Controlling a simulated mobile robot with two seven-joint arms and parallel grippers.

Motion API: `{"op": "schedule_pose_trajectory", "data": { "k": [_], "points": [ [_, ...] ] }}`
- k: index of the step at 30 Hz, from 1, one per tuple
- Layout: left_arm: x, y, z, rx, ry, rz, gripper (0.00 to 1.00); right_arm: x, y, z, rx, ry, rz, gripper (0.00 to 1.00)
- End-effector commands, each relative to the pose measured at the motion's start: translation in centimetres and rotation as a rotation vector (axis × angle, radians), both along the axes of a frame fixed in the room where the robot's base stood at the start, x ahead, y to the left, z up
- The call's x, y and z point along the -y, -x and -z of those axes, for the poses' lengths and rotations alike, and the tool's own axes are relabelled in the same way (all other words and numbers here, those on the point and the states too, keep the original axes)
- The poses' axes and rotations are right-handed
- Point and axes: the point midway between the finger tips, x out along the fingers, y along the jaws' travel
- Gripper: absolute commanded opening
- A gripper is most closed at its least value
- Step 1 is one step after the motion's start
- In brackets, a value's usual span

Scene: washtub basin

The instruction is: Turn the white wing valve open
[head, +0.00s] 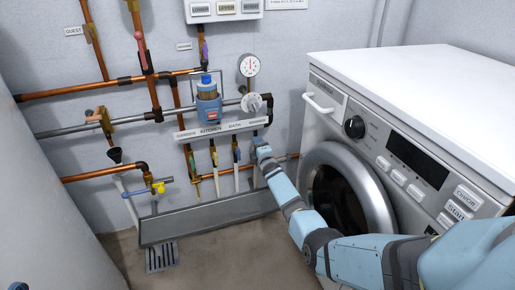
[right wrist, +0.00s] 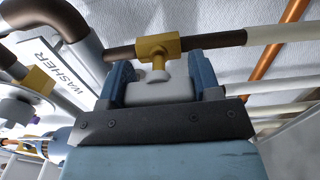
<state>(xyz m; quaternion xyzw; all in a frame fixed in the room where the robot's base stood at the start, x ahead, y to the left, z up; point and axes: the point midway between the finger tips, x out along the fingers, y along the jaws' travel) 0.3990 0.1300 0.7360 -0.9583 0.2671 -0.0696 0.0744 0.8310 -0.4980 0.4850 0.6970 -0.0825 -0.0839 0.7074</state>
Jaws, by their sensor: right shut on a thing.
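The white wing valve (right wrist: 150,93) sits between the two blue fingers of my right gripper (right wrist: 163,74) in the right wrist view. The gripper is shut on its white handle. Just beyond it is the brass valve body (right wrist: 152,46) on a dark pipe, with a small pale knob on its stem. In the head view my right gripper (head: 262,146) is at the right end of the labelled pipe row, left of the washing machine. There the gripper covers the valve. How far the handle is turned cannot be told.
A washing machine (head: 420,110) stands close to the right of my arm. A label strip (head: 222,129) and a WASHER label (right wrist: 64,78) are by the valves. Other pipes and a pressure gauge (head: 249,65) crowd the wall. A grey trough (head: 205,219) lies below.

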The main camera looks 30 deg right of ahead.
Motion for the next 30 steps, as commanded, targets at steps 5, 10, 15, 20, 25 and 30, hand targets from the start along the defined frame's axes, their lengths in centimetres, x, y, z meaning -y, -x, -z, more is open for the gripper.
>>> {"op": "schedule_pose_trajectory", "data": {
  "k": [5,10,15,20,25,30],
  "points": [
    [-0.1,0.0,0.1,-0.001,-0.005,0.001,0.83,0.1,0.1,0.1,-0.003,0.002,0.000,0.34],
    [0.0,0.0,0.1,0.001,-0.003,0.001,0.83,0.1,0.1,0.1,-0.002,0.001,0.000,0.80],
    [0.0,0.0,0.0,0.000,0.002,-0.001,0.83,0.0,0.0,0.1,-0.001,0.001,0.000,0.83],
    [0.1,0.0,-0.4,-0.001,0.010,-0.001,0.83,0.0,0.3,0.0,-0.001,0.001,0.000,0.83],
    [0.3,0.1,-1.4,-0.043,0.037,0.005,0.83,-0.5,2.1,-0.3,-0.002,0.001,0.000,0.83],
    [0.8,1.0,-0.8,-0.153,0.095,0.012,0.83,-1.1,4.8,-0.3,-0.002,0.001,0.000,0.83]
  ]
}}
